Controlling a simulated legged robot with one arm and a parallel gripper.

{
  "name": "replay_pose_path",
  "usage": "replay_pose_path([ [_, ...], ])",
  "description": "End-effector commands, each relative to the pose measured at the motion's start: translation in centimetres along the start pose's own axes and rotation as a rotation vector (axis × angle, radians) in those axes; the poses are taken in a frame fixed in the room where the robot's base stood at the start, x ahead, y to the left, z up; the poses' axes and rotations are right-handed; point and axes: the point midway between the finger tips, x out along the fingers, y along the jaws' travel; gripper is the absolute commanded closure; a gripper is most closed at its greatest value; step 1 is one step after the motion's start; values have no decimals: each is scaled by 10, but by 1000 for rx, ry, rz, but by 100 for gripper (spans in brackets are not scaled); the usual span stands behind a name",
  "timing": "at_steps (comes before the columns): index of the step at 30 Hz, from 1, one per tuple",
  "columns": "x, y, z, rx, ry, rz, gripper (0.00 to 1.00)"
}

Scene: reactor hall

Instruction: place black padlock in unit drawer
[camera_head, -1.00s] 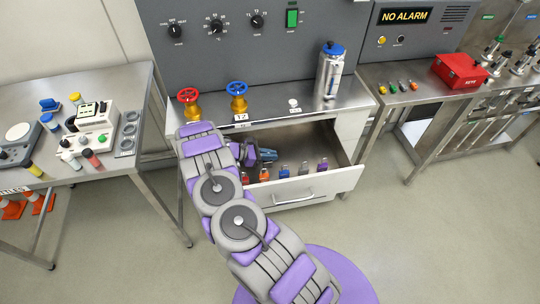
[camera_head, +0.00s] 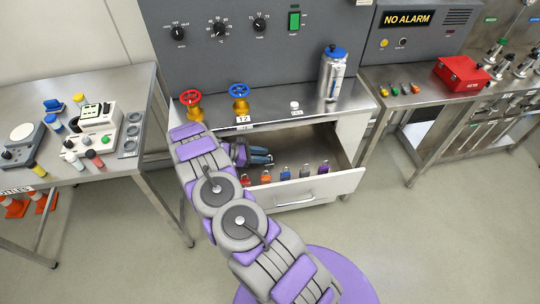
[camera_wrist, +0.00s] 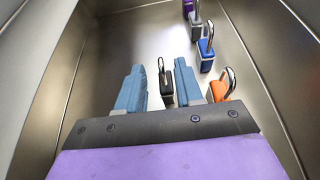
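The black padlock (camera_wrist: 167,88) stands upright on the drawer floor, shackle up, in the wrist view. My gripper (camera_wrist: 160,78) is open, with its two blue fingers on either side of the padlock and gaps between. The padlock looks free of both fingers. In the head view my gripper (camera_head: 262,156) is low inside the open unit drawer (camera_head: 342,180), at its left part. I cannot make out the black padlock in that view.
An orange padlock (camera_wrist: 218,90) stands close right of my gripper; a blue padlock (camera_wrist: 206,55) and others line the drawer front. The counter above (camera_head: 300,119) carries a red-wheeled valve (camera_head: 191,103), a blue-wheeled valve (camera_head: 239,101) and a metal bottle (camera_head: 332,74).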

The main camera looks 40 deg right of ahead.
Motion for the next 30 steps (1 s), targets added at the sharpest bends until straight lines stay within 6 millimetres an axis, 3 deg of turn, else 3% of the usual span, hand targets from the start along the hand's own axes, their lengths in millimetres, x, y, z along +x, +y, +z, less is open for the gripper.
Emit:
replay_pose_path([
  [3,-27,1,1,-1,2,4,64],
  [9,-59,1,1,1,1,2,64],
  [17,-77,-1,3,5,13,-3,64],
  [22,-96,-11,22,41,73,-23,64],
  [30,-142,-45,76,149,234,-86,64],
])
